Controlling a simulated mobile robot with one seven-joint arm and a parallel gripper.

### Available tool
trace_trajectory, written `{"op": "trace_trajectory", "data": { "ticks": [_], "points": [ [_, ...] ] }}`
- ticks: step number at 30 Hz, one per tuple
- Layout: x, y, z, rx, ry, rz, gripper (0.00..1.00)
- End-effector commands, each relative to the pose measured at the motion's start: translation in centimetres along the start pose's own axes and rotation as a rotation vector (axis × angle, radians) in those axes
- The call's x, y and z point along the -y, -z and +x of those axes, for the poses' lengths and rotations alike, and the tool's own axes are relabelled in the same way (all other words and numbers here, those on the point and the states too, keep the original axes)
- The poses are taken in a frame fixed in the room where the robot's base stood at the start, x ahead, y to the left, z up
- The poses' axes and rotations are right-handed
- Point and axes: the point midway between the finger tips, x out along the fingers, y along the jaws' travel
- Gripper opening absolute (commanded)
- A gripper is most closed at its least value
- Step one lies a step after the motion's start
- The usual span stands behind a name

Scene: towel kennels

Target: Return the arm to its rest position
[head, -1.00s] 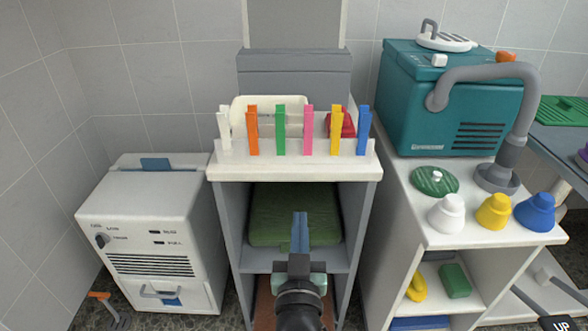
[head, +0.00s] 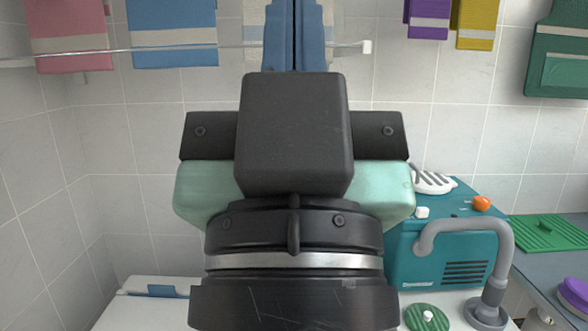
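My gripper (head: 295,30) fills the middle of the head view, close to the camera and pointing up. Its two blue fingers lie side by side with only a thin dark line between them, so it looks shut. Nothing shows between the fingers. Their upper ends run up to the top edge of the picture. My dark wrist with its pale green band hides the middle of the scene, including where the peg shelf and grey cabinet stood.
A rail (head: 110,54) on the wall carries a pink towel (head: 70,25) and a blue towel (head: 172,25). A teal machine (head: 420,265) with a grey hose stands at right, a green lid (head: 427,317) before it. A white unit (head: 140,315) is at lower left.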

Motion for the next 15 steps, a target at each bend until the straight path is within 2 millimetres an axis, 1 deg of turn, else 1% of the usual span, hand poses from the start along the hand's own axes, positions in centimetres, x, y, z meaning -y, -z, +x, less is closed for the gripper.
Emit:
{"op": "trace_trajectory", "data": {
  "ticks": [1, 15],
  "points": [
    [0.0, 2.3, 2.5, 0.001, 0.000, 0.000, 0.00],
    [0.0, 12.3, 13.1, 0.002, 0.001, 0.001, 0.00]
  ]
}}
